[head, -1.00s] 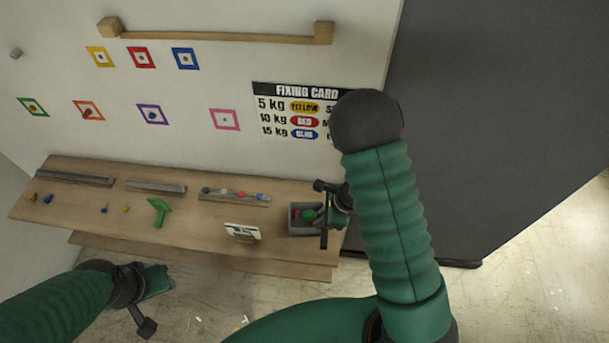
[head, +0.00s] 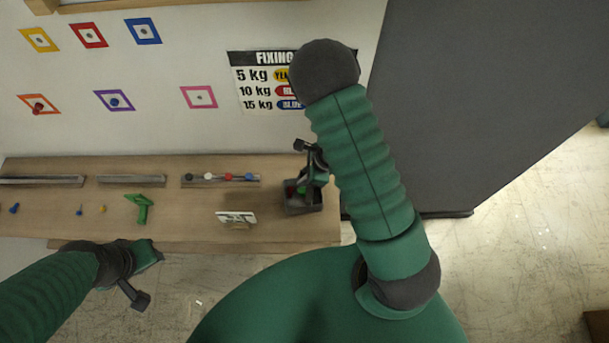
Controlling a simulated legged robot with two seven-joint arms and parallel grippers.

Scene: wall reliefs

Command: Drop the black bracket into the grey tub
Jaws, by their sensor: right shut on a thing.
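The grey tub (head: 304,210) stands on the wooden shelf near its right end, with a red and a green thing inside. My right gripper (head: 311,167) is at the tub's back right edge, over or just behind it. It is shut on a dark thing that I take for the black bracket, though its outline is hard to tell from the dark gripper parts. I cannot tell whether it touches the tub. My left gripper (head: 146,275) is low on the left, in front of the shelf, apart from everything on it; no held thing shows.
A white card (head: 236,217) stands left of the tub. A rail with coloured knobs (head: 220,181), a green tool (head: 139,207) and small pegs lie further left. Coloured frames and the fixing card (head: 258,85) are on the wall. A dark panel (head: 470,110) stands at right.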

